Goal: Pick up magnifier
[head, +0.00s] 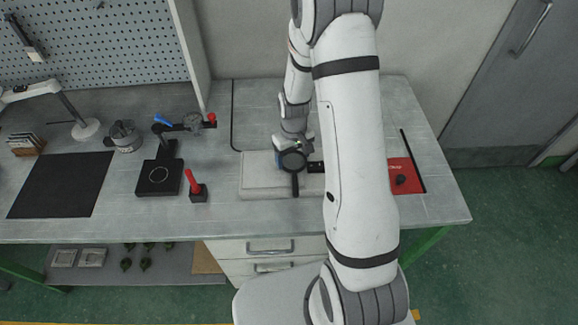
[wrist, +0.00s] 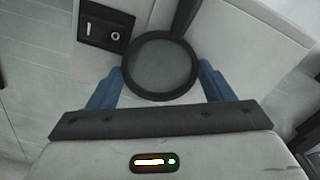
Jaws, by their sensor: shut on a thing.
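The magnifier (head: 294,161) has a round dark rim and a dark handle. In the head view it is above a pale slab at the middle of the bench, its handle pointing to the front. In the wrist view its round lens (wrist: 160,68) sits between the two blue fingers of my gripper (wrist: 160,80), and the handle runs up and to the right. My gripper (head: 288,158) is shut on the rim from both sides. Whether the magnifier still touches the slab I cannot tell.
The pale slab (head: 262,186) lies beneath. A small black box (wrist: 104,27) is close by. A red mat (head: 400,172) lies to the right, partly behind my arm. A red-handled tool (head: 195,185) and a black stand (head: 160,177) are to the left.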

